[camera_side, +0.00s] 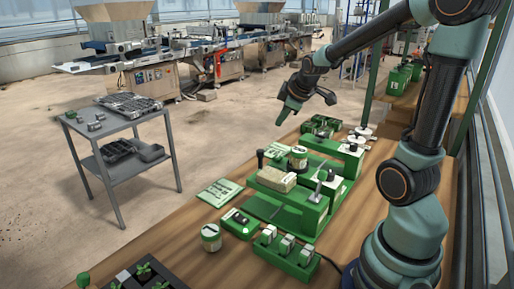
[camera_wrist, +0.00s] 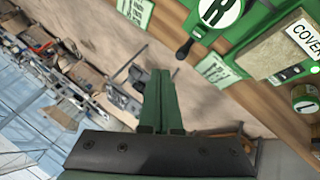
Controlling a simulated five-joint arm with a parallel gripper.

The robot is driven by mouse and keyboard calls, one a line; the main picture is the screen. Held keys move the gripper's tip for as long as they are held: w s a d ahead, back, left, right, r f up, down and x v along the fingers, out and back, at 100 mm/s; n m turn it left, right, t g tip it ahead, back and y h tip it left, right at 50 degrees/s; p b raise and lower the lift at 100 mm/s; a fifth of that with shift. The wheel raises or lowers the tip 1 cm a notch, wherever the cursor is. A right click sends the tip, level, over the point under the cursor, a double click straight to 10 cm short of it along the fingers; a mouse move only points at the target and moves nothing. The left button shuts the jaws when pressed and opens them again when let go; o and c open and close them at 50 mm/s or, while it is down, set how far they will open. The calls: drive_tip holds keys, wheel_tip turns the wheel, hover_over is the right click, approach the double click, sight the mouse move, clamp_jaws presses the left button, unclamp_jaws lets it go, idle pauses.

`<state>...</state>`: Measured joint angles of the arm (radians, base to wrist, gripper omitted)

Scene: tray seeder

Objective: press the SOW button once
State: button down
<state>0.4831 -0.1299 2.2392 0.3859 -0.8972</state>
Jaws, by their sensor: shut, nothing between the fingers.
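My gripper (camera_side: 283,118) is shut and empty in the side view, raised in the air beyond the far end of the bench with its fingers pointing down. In the wrist view the shut green fingers (camera_wrist: 160,75) point up over the floor and touch nothing. The green tray seeder (camera_side: 264,208) stands on the wooden bench, nearer the side camera than my gripper. A low green box with several pale switch-like parts (camera_side: 287,245) stands at the seeder's near end. A small green box with a dark top (camera_side: 240,220) lies beside it. I cannot read a SOW label on either.
A beige block (camera_side: 276,180) sits on the seeder; a block marked COVER (camera_wrist: 285,48) shows in the wrist view. A black-knobbed lever (camera_side: 260,157), a round labelled tin (camera_side: 211,238) and a green card (camera_side: 220,192) stand or lie nearby. A grey cart (camera_side: 130,131) is left.

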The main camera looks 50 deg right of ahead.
sight(279, 158)
drive_tip(key=shift+f, duration=4.3)
drive_tip(key=shift+a+f, duration=0.1)
drive_tip(key=shift+f, duration=0.05)
drive_tip(key=shift+f, duration=0.3)
drive_tip(key=shift+f, duration=0.5)
drive_tip(key=shift+r, duration=0.95)
drive_tip(key=shift+r, duration=0.1)
